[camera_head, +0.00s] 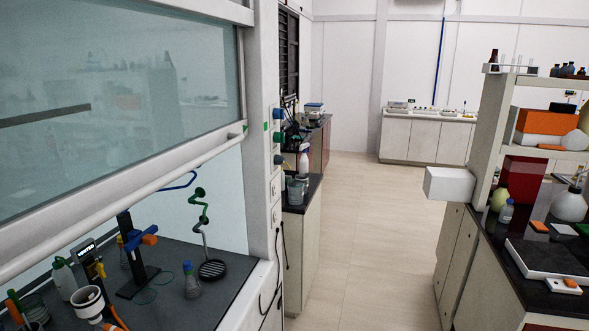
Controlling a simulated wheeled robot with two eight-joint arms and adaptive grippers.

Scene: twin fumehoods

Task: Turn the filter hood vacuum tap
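The fumehood (130,210) fills the left side, its glass sash (110,90) partly raised over a dark worktop. I cannot tell which is the vacuum tap, as no label is readable. Neither of my grippers is in view.
On the hood worktop are a dark stand with a blue and orange clamp (143,236), a small flask (191,282) and a white funnel-like cup (90,303). A pale floor aisle (385,230) is clear between the hood and the cluttered bench (530,245) at right.

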